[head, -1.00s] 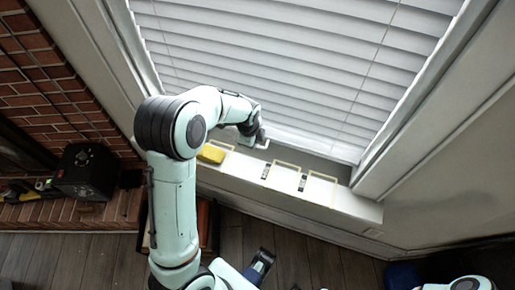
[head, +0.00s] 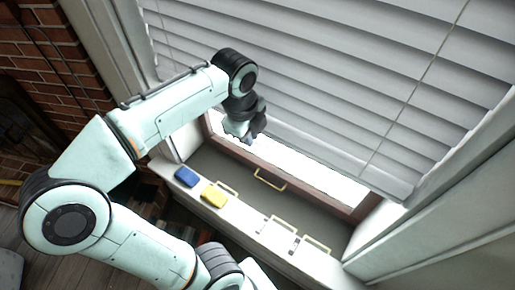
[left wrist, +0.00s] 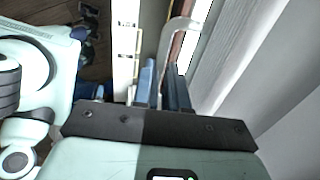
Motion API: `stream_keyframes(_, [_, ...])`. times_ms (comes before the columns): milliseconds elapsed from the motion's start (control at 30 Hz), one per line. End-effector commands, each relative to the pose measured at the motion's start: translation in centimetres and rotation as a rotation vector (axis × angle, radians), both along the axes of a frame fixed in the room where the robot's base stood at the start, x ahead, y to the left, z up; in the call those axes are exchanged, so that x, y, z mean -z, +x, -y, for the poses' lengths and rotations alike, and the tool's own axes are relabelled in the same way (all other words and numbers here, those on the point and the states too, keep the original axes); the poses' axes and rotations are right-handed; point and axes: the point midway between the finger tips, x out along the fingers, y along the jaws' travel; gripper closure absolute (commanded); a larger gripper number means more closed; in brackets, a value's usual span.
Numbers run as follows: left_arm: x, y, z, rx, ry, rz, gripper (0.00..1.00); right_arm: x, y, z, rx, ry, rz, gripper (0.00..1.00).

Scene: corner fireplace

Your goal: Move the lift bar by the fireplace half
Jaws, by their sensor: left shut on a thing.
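The white slatted blind (head: 330,75) hangs over the window, its lower edge raised on a slant above the brown window frame (head: 300,188). My left gripper (head: 250,134) is at the blind's lower edge, at the end nearer the brick fireplace. In the left wrist view its dark fingers (left wrist: 162,82) are shut on the pale, curved lift bar (left wrist: 176,36), which runs up from between them. In the head view the gripper hides most of the bar. My right gripper is not in view.
A blue sponge (head: 187,177) and a yellow sponge (head: 214,196) lie on the white sill. Several pale bracket handles (head: 317,245) stand along the sill. A brass handle (head: 270,180) is on the window frame. The brick fireplace (head: 65,60) is at the left.

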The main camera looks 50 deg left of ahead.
Motion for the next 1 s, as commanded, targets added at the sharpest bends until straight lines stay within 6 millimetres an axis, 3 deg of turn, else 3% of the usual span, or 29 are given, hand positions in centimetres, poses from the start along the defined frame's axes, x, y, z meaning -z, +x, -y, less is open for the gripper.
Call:
stream_keyframes(33, [-1.8, 0.3, 0.0, 0.003, 0.001, 0.017, 1.00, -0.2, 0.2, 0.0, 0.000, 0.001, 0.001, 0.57])
stream_keyframes(100, [-3.5, 0.3, 0.1, 0.003, 0.000, 0.015, 1.00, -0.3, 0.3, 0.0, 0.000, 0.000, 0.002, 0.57])
stream_keyframes(400, [-8.0, 0.1, 0.1, 0.002, -0.004, 0.007, 1.00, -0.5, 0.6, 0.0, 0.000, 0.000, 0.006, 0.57])
stream_keyframes(933, [-8.8, 0.0, 0.1, 0.002, -0.004, 0.001, 1.00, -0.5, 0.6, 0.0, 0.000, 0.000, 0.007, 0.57])
stream_keyframes(967, [-8.8, 0.0, 0.1, 0.002, -0.004, 0.001, 0.78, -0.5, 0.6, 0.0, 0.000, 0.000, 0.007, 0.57])
stream_keyframes(1000, [-8.8, 0.0, 0.1, 0.002, -0.004, 0.001, 0.65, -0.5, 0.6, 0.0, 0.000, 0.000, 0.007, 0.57])
